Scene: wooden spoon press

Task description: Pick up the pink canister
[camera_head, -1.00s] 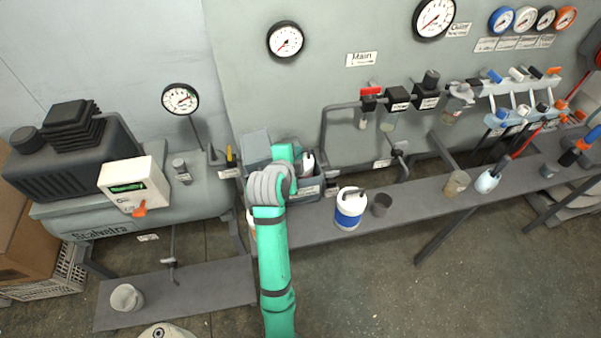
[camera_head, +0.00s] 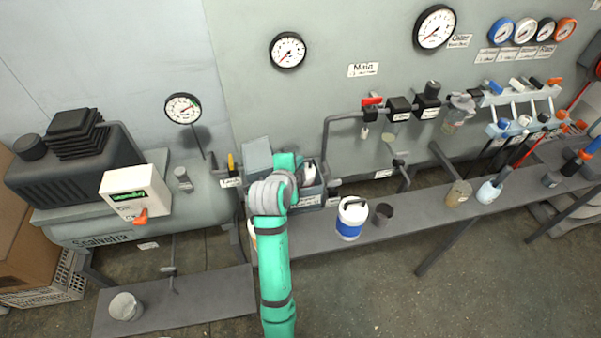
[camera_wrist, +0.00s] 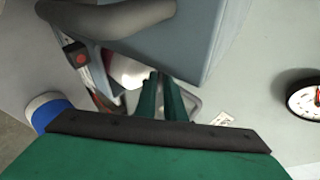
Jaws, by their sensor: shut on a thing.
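No canister that is clearly pink shows in either view. In the wrist view, a pale, faintly pinkish rounded thing (camera_wrist: 127,68) lies just behind and left of my fingers, partly hidden. My gripper (camera_wrist: 160,90) has its two green fingers close together, reaching down by a grey-blue bin (camera_wrist: 205,35). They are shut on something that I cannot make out. In the head view, my arm bends over the open grey-blue bin (camera_head: 312,197) on the bench and hides my fingertips. A whitish bottle top (camera_head: 308,171) stands in the bin, right of my wrist.
A white and blue jug (camera_head: 351,218) and a dark cup (camera_head: 383,214) stand on the bench (camera_head: 420,205) right of the bin. A compressor (camera_head: 75,155) with a white control box (camera_head: 135,190) stands left. Pipes and valves (camera_head: 399,108) line the wall behind.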

